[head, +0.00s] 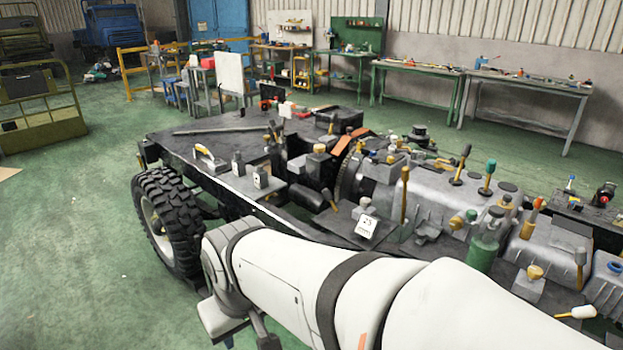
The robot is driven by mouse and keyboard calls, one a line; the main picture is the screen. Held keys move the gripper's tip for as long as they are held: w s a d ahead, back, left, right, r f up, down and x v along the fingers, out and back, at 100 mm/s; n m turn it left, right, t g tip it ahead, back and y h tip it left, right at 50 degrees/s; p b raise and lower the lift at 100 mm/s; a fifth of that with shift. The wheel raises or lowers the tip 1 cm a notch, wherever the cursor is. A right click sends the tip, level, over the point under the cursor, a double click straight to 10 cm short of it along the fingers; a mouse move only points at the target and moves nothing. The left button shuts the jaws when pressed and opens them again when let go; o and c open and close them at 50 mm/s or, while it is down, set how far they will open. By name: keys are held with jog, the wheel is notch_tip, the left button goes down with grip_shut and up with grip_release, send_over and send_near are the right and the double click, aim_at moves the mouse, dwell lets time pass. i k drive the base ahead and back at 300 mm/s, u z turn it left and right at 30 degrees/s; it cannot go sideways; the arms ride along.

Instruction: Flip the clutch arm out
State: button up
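A long truck chassis frame with an engine and gearbox (440,195) fills the middle and right. Several levers with coloured knobs stick up from it. Another is an upright orange-brown lever (404,193) on the gearbox's near side. I cannot tell which lever is the clutch arm. My white arm crosses the lower right in front of the chassis and hides part of its near side. My gripper's fingers do not show.
A large black tyre (168,222) stands at the chassis's left end. Loose tools and small parts lie on the dark deck (215,150). Workbenches (520,90) line the back wall. Green floor (70,250) is clear at the left.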

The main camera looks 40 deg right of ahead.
aim_at(405, 170)
jog(key=z, duration=1.75)
jog(key=k, duration=0.55)
jog(key=u, duration=0.7)
jog(key=i, duration=1.45)
jog(key=u, duration=0.05)
